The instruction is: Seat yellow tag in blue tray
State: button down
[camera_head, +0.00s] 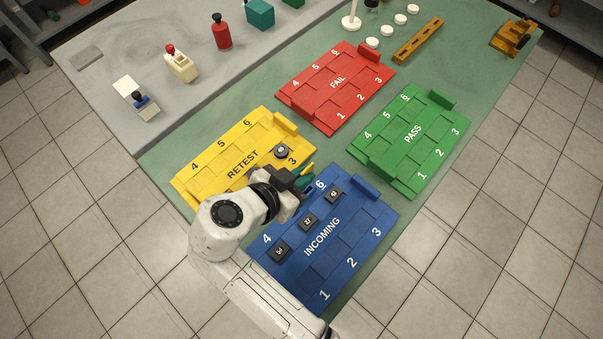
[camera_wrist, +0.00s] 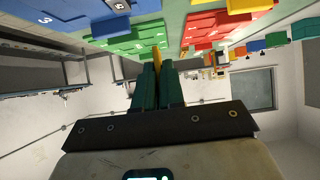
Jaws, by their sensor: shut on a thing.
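My gripper (camera_head: 304,181) is shut on a yellow tag (camera_head: 308,169), a thin strip that sticks out past the teal fingers. In the wrist view the tag (camera_wrist: 157,54) shows between the fingertips of my gripper (camera_wrist: 157,72). The blue tray (camera_head: 347,248), marked INCOMING, lies just below and right of the gripper in the head view. The gripper is near its upper left corner, by the number 6; the height above it cannot be told. Dark numbered blocks (camera_head: 308,221) sit in its slots 4, 5 and 6. Slots 1, 2 and 3 look empty.
The green PASS tray (camera_head: 413,140) and red FAIL tray (camera_head: 336,85) lie farther back, both empty. My arm covers part of the blue tray's left side.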

jog(key=shift+f+b, duration=2.7)
jog(key=shift+f, duration=0.35)
jog(key=shift+f+b, duration=1.1)
jog(key=shift+b, duration=0.4)
jog(key=c, duration=1.2)
grip_release()
jog(key=shift+s, duration=0.1)
jog(key=shift+o, duration=0.2)
jog(key=v, duration=1.1)
